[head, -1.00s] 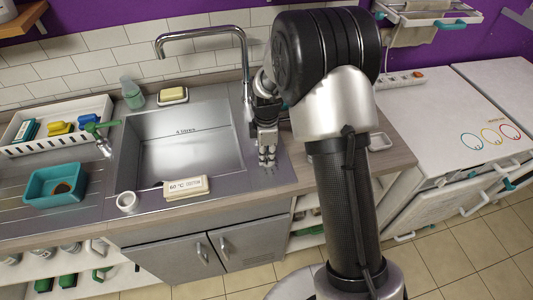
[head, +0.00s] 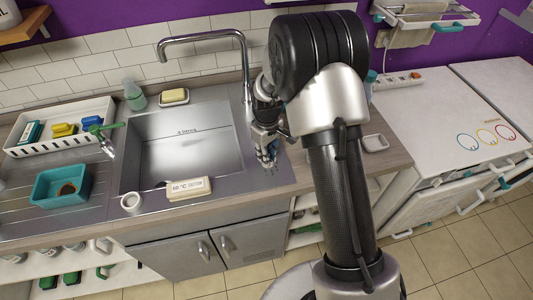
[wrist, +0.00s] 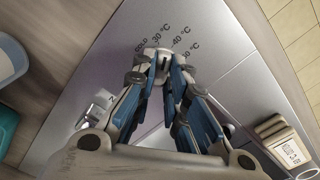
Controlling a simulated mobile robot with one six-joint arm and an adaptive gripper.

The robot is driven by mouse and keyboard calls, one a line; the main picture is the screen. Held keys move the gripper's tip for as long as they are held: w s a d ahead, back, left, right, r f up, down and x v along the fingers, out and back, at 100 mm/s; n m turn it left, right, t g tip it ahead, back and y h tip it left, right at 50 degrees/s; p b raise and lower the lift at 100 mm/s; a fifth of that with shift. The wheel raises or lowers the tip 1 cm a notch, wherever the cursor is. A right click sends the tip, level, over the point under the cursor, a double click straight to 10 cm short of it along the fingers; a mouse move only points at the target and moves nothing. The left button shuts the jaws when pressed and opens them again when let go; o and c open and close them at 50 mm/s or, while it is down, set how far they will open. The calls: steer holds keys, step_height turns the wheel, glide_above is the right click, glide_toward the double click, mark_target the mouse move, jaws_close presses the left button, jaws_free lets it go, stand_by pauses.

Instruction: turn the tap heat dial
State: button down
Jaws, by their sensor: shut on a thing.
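The tap heat dial (wrist: 164,58) is a small pale knob with a dark slot, on the grey steel surface beside the sink, seen in the wrist view. Temperature marks (wrist: 178,40), including 30 °C and 40 °C, are printed in an arc around its far side. My gripper (wrist: 161,68) is shut on the dial, its blue-lined fingers on either side of it. In the head view my gripper (head: 268,160) is at the right edge of the sink (head: 185,150), below the tap (head: 243,60). The dial is hidden there by the fingers.
A "60 °C caution" block (head: 189,188) and a white ring (head: 131,202) lie on the sink's front edge. A soap dish (head: 174,97) and a green bottle (head: 134,95) stand behind the sink. A teal tub (head: 60,186) is at left.

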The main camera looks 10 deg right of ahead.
steer(key=shift+m+p, duration=0.3)
steer(key=shift+m, duration=1.6)
steer(key=c, duration=1.6)
jaws_free()
step_height(320, 180, up, 12)
